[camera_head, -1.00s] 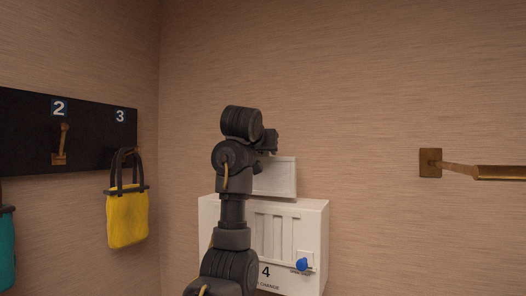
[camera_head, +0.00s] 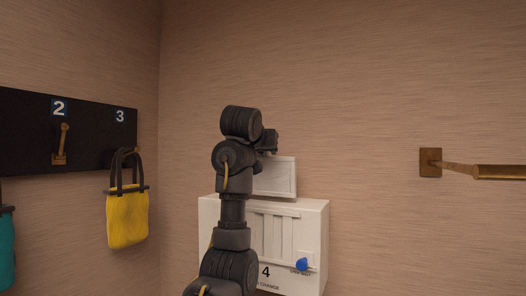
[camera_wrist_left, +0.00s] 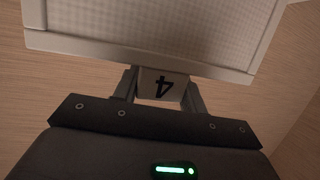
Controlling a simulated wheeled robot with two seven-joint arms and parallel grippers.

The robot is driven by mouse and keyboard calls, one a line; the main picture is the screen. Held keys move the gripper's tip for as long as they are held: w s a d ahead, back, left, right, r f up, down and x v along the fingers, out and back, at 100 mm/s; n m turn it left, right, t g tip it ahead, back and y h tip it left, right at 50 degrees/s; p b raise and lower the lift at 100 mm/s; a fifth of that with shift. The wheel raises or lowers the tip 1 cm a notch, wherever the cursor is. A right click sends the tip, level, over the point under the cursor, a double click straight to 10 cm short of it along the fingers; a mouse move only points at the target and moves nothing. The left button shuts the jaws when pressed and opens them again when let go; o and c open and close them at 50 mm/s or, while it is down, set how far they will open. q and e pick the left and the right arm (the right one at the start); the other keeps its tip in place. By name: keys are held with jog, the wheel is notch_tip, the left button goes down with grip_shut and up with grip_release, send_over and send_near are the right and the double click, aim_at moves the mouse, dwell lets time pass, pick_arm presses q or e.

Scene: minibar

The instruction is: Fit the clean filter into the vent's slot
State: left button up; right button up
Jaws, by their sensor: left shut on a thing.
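The clean filter (camera_head: 277,178) is a pale panel with a white frame, seen just above the vent in the head view. My left gripper (camera_wrist_left: 160,88) is shut on that tab. In the head view my arm hides the gripper and part of the filter. The vent (camera_head: 313,225) is a white wall box with slats, a 4 label and a blue knob (camera_head: 302,264). Its slot is hard to make out. My right gripper is not in view.
A yellow bag (camera_head: 128,217) hangs from a dark hook board (camera_head: 90,140) at the left, with a teal bag (camera_head: 7,235) at the edge. A brass rail (camera_head: 490,172) is fixed to the wall at right. The wall above the vent is bare.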

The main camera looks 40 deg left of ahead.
aim_at(261, 190)
pick_arm(q)
jog(key=shift+f+b, duration=5)
jog(key=shift+f, duration=1)
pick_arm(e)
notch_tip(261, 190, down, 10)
pick_arm(q)
jog(key=o, duration=1.3)
jog(key=shift+o, duration=0.2)
